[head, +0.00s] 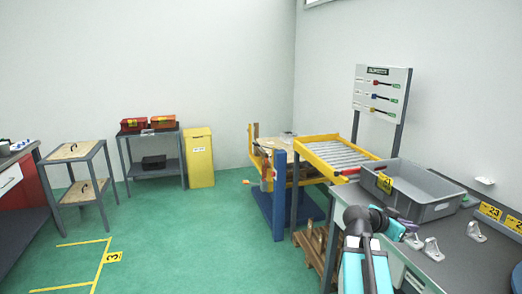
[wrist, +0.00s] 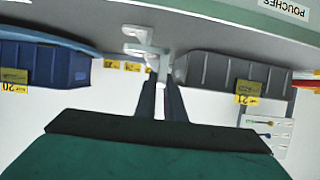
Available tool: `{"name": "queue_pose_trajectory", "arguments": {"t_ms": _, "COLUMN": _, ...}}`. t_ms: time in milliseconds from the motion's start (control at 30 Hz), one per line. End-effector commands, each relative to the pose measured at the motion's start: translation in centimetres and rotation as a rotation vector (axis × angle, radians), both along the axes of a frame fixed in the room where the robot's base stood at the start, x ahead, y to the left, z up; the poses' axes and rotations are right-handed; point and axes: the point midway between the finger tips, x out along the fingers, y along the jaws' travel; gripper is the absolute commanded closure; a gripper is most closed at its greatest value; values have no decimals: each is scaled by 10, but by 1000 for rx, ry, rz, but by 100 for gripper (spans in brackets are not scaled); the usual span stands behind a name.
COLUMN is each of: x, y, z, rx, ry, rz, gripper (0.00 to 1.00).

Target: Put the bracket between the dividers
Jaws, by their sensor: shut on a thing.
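In the wrist view, which looks upside down, my gripper (wrist: 163,84) is shut on a small light-grey bracket (wrist: 163,65), held at the fingertips. In the head view my gripper (head: 397,228) is at the near edge of the grey bench, with the held bracket (head: 412,239) just beyond it. Other pale brackets stand on the bench, one close by (head: 433,250) and one farther right (head: 475,231). More pale bracket shapes (wrist: 142,34) show behind the held one in the wrist view; their outlines overlap. I cannot make out the dividers in either view.
A grey bin (head: 438,211) stands at the back of the bench (head: 455,270), beside the brackets. Yellow number plates (head: 490,210) are at right. A blue bin (wrist: 45,66) shows in the wrist view. A yellow roller stand (head: 318,142) lies beyond; green floor is open at left.

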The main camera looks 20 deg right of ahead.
Motion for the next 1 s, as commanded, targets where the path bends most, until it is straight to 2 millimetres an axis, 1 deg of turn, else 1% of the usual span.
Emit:
{"name": "queue_pose_trajectory", "arguments": {"t_ms": 33, "x": 10, "y": 10, "z": 1, "rx": 0, "ry": 0, "rz": 21, "gripper": 100}}
{"name": "queue_pose_trajectory", "arguments": {"t_ms": 167, "x": 34, "y": 34, "z": 1, "rx": 0, "ry": 0, "rz": 70, "gripper": 100}}
{"name": "queue_pose_trajectory", "arguments": {"t_ms": 367, "x": 72, "y": 75, "z": -1, "rx": 0, "ry": 1, "rz": 158, "gripper": 100}}
{"name": "queue_pose_trajectory", "arguments": {"t_ms": 567, "x": 110, "y": 122, "z": -5, "rx": 1, "ry": 1, "rz": 273, "gripper": 100}}
{"name": "queue_pose_trajectory", "arguments": {"t_ms": 867, "x": 166, "y": 205, "z": -9, "rx": 1, "ry": 0, "rz": 486, "gripper": 100}}
{"name": "queue_pose_trajectory", "arguments": {"t_ms": 1000, "x": 190, "y": 249, "z": -9, "rx": 1, "ry": 0, "rz": 604, "gripper": 100}}
